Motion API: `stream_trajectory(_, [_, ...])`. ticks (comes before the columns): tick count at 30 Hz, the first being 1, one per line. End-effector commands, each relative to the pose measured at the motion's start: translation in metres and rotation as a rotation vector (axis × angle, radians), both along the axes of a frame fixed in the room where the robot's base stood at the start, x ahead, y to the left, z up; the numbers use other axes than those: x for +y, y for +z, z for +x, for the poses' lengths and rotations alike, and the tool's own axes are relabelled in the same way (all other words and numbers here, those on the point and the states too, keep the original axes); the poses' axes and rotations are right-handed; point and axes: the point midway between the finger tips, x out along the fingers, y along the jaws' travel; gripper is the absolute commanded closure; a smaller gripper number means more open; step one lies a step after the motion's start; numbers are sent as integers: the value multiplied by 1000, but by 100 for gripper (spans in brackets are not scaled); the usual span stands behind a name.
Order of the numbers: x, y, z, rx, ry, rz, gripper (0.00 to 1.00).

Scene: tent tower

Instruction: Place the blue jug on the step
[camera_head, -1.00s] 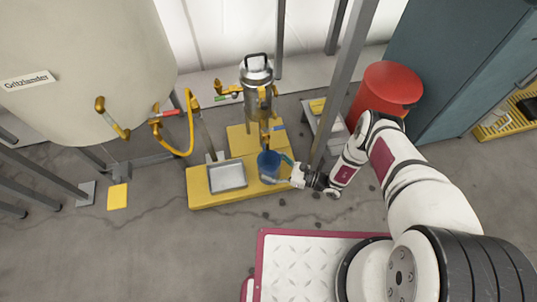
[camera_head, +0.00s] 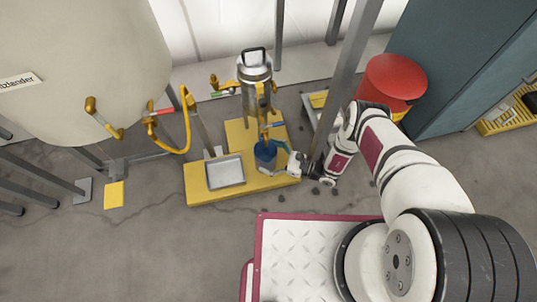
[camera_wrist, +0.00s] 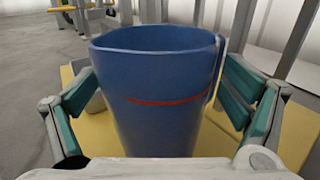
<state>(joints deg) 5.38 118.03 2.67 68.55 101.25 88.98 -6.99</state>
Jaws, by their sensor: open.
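The blue jug (camera_head: 265,154) stands on the yellow step (camera_head: 240,188), below the tap of the steel canister (camera_head: 256,85). In the wrist view the jug (camera_wrist: 160,100) is large and upright, with a red line around it and its handle at the right. My gripper (camera_head: 283,163) is at the jug's right side in the head view. In the wrist view my gripper (camera_wrist: 162,95) is open, with a green-padded finger on each side of the jug. Gaps show between the pads and the jug. The jug's base is hidden in the wrist view.
A grey tray (camera_head: 225,172) lies on the step left of the jug. A grey post (camera_head: 345,80) rises close to my arm. A red bin (camera_head: 390,85) stands at the right. A large tank (camera_head: 85,60) with yellow valves is at the left.

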Motion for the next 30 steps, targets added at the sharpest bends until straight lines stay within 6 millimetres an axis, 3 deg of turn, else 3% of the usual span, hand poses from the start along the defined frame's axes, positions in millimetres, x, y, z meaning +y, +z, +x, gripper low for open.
stream_trajectory(16, [-66,0,-20,1,-3,-1,7])
stream_trajectory(30, [-71,0,-23,1,0,0,7])
